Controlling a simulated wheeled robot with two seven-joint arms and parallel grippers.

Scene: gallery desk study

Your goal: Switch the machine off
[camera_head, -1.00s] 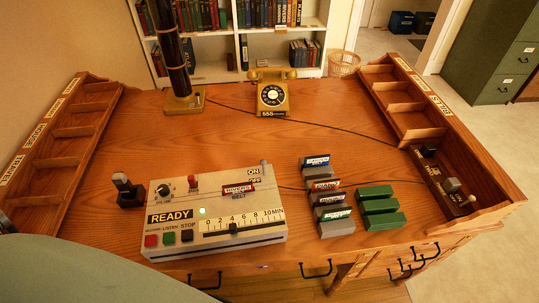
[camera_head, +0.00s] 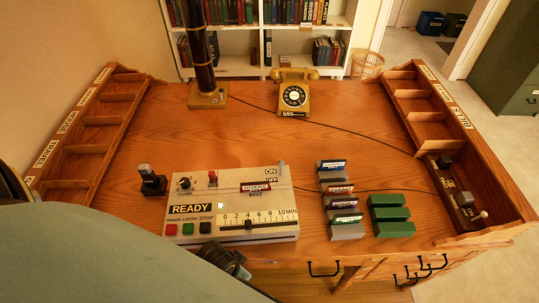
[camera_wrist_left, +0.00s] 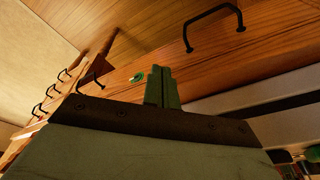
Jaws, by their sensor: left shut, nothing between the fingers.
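The machine (camera_head: 240,219) is a pale box on the desk, with a READY label, several buttons and a minute scale. A grey lever (camera_head: 282,168) at its back right corner stands beside the ON label, with OFF printed nearer me. A small light (camera_head: 221,205) beside READY is lit. My left gripper (camera_head: 240,268) is low at the machine's front edge, partly hidden by my own green arm. In the left wrist view its fingers (camera_wrist_left: 160,86) are shut and empty before the desk front, with the machine's pale side (camera_wrist_left: 250,92) at right. My right gripper is not in view.
A dark stamp-like object (camera_head: 151,182) stands left of the machine. Labelled card holders (camera_head: 341,205) and green blocks (camera_head: 390,215) stand right of it. A yellow telephone (camera_head: 294,96) and a dark column (camera_head: 203,60) are at the back. The middle of the desk is clear.

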